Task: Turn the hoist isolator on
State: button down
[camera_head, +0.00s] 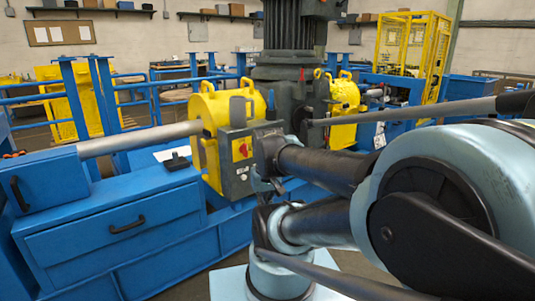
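A red rotary switch on a yellow plate (242,149), which looks like the hoist isolator, is on the front of a dark grey control box (235,176) in the middle of the head view. The knob is too small to read its position. My arm reaches in from the right, and its dark end, my gripper (264,184), is just right of the box's front face. The fingers blend with the dark parts behind them. I cannot tell whether they touch the box, or whether they are open or shut.
A yellow drum housing (208,112) stands behind the box, with a grey shaft (145,137) running left. Blue drawer cabinets (115,225) fill the lower left. A dark machine column (290,85) rises behind. A second yellow housing (345,98) stands to the right.

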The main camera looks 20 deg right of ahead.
aim_at(243, 149)
jog(key=z, duration=1.45)
jog(key=k, duration=1.5)
jog(key=u, duration=0.55)
jog(key=i, duration=1)
jog(key=z, duration=0.05)
